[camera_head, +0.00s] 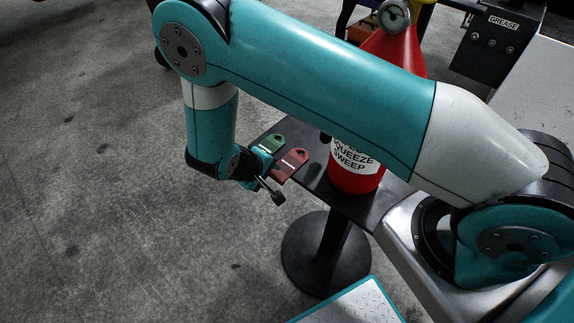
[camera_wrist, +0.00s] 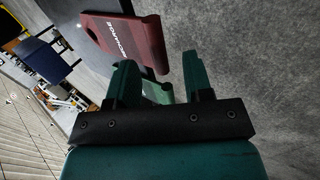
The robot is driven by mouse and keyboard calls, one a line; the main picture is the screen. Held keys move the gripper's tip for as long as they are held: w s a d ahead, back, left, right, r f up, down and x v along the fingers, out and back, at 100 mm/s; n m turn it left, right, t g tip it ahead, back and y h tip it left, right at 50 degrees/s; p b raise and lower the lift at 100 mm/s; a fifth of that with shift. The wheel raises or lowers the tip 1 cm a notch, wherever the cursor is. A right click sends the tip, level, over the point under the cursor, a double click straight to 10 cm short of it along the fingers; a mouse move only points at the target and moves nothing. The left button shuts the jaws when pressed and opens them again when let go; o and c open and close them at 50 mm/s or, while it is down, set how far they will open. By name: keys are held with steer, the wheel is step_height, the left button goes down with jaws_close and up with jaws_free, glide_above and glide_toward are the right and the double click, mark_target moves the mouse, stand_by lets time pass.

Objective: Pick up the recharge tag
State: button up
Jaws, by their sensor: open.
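The red tag (camera_head: 290,165) lies on the small dark table, its holed end pointing away; in the wrist view the red tag (camera_wrist: 122,36) carries white lettering that seems to read RECHARGE. A green tag (camera_head: 271,144) lies just left of it; part of the green tag (camera_wrist: 156,92) shows between my fingers in the wrist view. My gripper (camera_head: 264,174) is at the table's left edge, close to the near ends of both tags. In the wrist view my gripper (camera_wrist: 160,75) is open, and the red tag lies beyond the fingertips. Whether the fingers touch either tag is unclear.
A red fire extinguisher (camera_head: 355,176) with a white label stands on the table (camera_head: 347,205), right of the tags. The table has a round black base (camera_head: 312,262). Concrete floor (camera_head: 100,200) is open to the left. A grey GREASE box (camera_head: 498,40) is at back right.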

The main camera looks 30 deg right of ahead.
steer(key=shift+w+d+f, duration=0.1)
steer(key=shift+d+f, duration=0.15)
steer(key=shift+f, duration=0.1)
steer(key=shift+c, duration=0.4)
jaws_close()
